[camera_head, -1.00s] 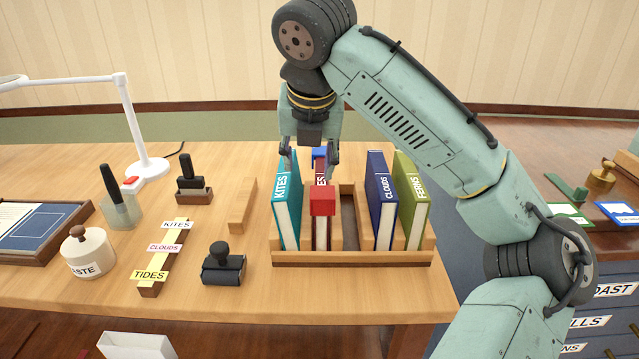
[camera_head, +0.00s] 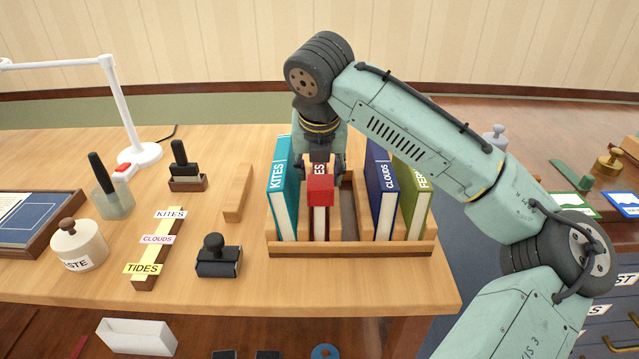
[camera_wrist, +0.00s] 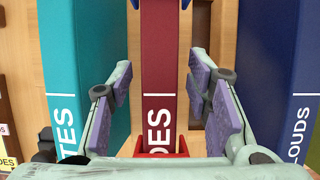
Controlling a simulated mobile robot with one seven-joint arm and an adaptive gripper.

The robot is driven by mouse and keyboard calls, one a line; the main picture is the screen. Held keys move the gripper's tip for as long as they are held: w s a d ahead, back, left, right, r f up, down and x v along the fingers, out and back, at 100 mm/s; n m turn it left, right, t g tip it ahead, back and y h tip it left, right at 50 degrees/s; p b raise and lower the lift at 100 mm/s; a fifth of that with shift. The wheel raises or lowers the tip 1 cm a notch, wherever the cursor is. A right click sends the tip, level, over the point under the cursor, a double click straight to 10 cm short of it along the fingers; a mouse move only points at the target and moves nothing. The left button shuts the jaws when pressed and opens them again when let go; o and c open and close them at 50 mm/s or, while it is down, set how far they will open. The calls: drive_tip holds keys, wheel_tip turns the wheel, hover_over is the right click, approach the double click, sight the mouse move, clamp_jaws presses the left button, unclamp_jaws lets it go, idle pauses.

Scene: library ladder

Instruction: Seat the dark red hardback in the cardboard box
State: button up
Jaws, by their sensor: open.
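The dark red hardback (camera_head: 320,222) stands upright in the wooden rack (camera_head: 350,250), between the teal KITES book (camera_head: 282,195) and an empty slot. A red block (camera_head: 320,190) sits at its front. In the wrist view its dark red spine (camera_wrist: 159,60) runs up the middle, lettering partly hidden. My gripper (camera_head: 320,165) is over the hardback. In the wrist view my gripper (camera_wrist: 160,85) is open, with one purple-padded finger on each side of the spine and gaps showing. I cannot make out a cardboard box.
The navy CLOUDS book (camera_head: 382,190) and green FERNS book (camera_head: 412,200) stand right of the empty slot. A wooden block (camera_head: 237,193), a black stamp (camera_head: 218,257) and a paste jar (camera_head: 78,245) are on the left. A white open container (camera_head: 135,337) is below the table edge.

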drive_tip(key=shift+w+f, duration=0.25)
drive_tip(key=shift+f, duration=0.4)
drive_tip(key=shift+c, duration=0.5)
clamp_jaws()
